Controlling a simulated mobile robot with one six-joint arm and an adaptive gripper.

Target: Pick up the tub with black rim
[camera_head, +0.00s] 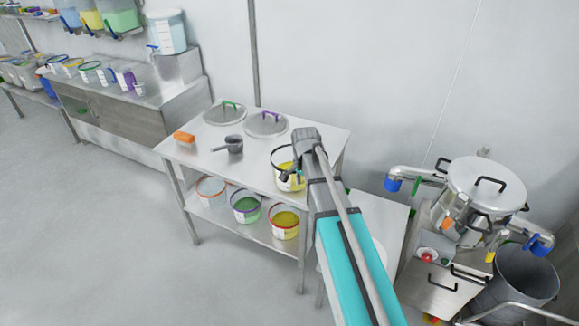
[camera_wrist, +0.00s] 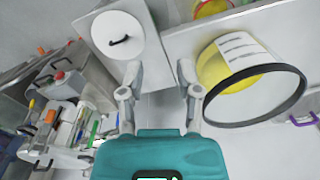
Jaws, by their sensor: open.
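The tub with the black rim (camera_head: 280,157) stands on the steel table top, partly hidden behind my arm in the head view. It is clear with a yellow bottom part. In the wrist view the same tub (camera_wrist: 225,72) is large at the right, its round black rim facing the camera and a white label on its wall. My gripper (camera_wrist: 159,72) is open, its two fingers apart with nothing between them. The tub lies to the right of the right finger, not between the fingers.
The table (camera_head: 195,154) also holds two metal lids (camera_head: 266,124), a dark scoop (camera_head: 234,145) and an orange item (camera_head: 184,138). Several tubs, including a red-rimmed one (camera_head: 285,224), stand on its lower shelf. A steel pot machine (camera_head: 485,190) is at the right.

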